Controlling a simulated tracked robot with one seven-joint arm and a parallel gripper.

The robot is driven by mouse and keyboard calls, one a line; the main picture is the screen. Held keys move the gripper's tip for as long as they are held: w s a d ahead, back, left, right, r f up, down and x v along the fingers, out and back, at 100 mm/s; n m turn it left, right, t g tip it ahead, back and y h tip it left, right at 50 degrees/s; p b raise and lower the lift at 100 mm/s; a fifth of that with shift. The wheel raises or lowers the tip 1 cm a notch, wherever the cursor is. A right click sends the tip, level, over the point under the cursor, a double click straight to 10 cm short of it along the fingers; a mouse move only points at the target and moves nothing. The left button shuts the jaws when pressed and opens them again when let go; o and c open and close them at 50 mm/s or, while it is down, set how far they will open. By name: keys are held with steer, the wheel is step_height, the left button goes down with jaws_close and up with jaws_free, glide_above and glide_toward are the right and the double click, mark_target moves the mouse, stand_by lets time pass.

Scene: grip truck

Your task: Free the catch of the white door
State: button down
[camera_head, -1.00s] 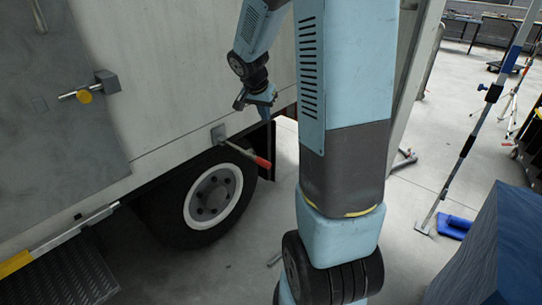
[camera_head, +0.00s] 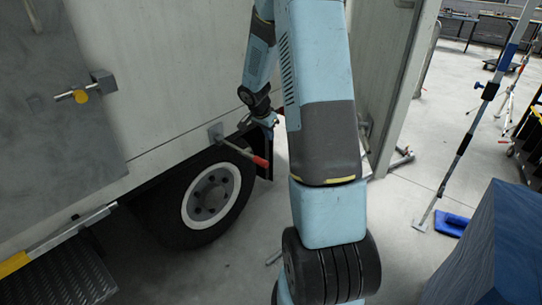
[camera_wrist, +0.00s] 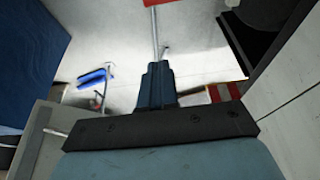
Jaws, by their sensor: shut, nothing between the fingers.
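The white door (camera_head: 385,75) stands open on the right in the head view, partly hidden by my arm. A small metal fitting (camera_head: 363,129) shows low on it, too small to make out. A lever with a red grip (camera_head: 260,162) is on a bracket on the truck's side, above the wheel. My gripper (camera_head: 268,120) is shut and empty, just above and right of the red grip, partly hidden by my arm. In the wrist view my gripper (camera_wrist: 157,72) points toward the floor. A red piece (camera_wrist: 160,3) and a thin rod (camera_wrist: 155,32) show beyond the fingers.
The truck's wheel (camera_head: 212,195) is below the lever.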

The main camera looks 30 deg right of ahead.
step_height(320, 180, down, 10)
steer(key=shift+a, duration=0.25)
stand_by(0.6)
steer(key=shift+s+f, duration=0.1)
